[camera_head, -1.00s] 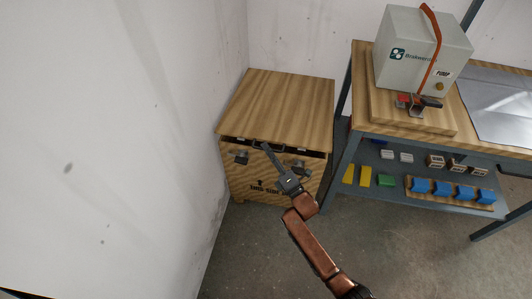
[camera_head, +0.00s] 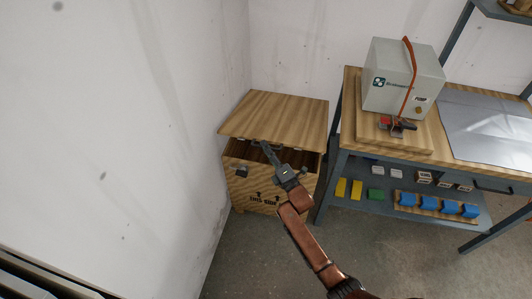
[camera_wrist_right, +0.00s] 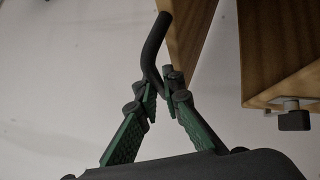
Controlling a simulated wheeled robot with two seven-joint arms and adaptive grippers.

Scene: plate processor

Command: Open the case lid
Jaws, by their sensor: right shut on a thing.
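The wooden case (camera_head: 262,190) stands on the floor by the left wall. Its lid (camera_head: 275,115) is tilted up at the front, with a dark gap between it and the case. My right gripper (camera_head: 266,149) is at the lid's front edge. In the right wrist view my right gripper (camera_wrist_right: 161,88) is shut on a bent black handle (camera_wrist_right: 153,48) beside the lid's wooden edge (camera_wrist_right: 186,35). A latch (camera_wrist_right: 293,118) hangs on the case at the right of that view. The inside of the case is mostly hidden. My left gripper is not in view.
A workbench (camera_head: 342,112) stands close at the right, carrying a grey machine (camera_head: 400,80) with an orange strap. Its lower shelf (camera_head: 358,209) holds blue, yellow and green parts. A white wall (camera_head: 120,130) is close on the left. Floor in front is clear.

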